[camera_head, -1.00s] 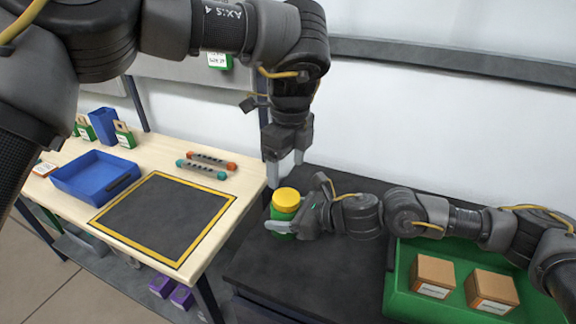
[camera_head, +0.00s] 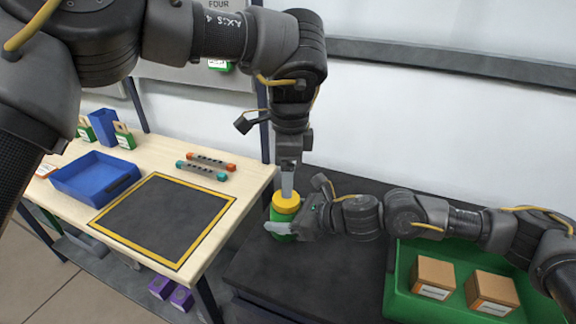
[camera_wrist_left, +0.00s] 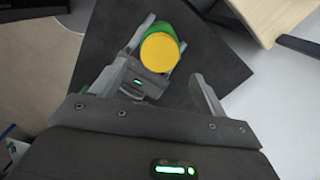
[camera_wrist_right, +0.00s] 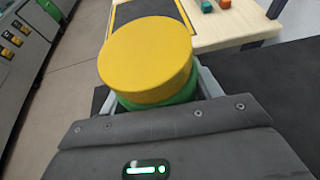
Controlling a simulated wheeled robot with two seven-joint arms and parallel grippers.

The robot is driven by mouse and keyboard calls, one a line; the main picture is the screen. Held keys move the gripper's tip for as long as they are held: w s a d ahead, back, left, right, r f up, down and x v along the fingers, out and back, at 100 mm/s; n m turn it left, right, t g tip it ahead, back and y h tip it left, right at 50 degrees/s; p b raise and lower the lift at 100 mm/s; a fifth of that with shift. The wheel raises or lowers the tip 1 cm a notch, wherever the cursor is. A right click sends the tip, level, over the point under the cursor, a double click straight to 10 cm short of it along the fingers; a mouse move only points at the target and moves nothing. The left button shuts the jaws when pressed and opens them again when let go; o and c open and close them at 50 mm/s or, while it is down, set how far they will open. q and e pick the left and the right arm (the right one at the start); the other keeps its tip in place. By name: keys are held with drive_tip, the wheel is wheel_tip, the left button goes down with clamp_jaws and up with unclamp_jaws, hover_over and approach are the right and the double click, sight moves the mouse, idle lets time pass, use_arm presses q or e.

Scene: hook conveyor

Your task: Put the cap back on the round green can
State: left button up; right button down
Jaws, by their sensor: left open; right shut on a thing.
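The round green can (camera_head: 281,215) is upright over the dark bench. Its yellow cap (camera_head: 286,202) is on top; I cannot tell how firmly it sits. The right wrist view shows the cap (camera_wrist_right: 147,60) large, with a green band of the can (camera_wrist_right: 160,100) below it. My right gripper (camera_head: 288,226) is shut on the can from the side. My left gripper (camera_head: 287,192) points down just above the cap and is open. In the left wrist view the cap (camera_wrist_left: 159,52) lies between and beyond its fingers; contact cannot be told.
A green crate (camera_head: 400,290) with two cardboard boxes stands at the right of the dark bench (camera_head: 290,270). On the wooden table at left are a blue tray (camera_head: 75,195), a yellow-bordered black mat (camera_head: 165,222) and two small rods (camera_head: 205,165).

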sight(285, 216)
use_arm(q)
drive_tip(key=shift+a+f, duration=0.15)
drive_tip(key=shift+f, duration=3.25)
drive_tip(key=c, duration=1)
drive_tip(key=m, duration=0.5)
drive_tip(key=shift+m, duration=0.3)
drive_tip(key=m, duration=0.7)
drive_tip(key=shift+w, duration=0.1)
drive_tip(key=o, duration=1.1)
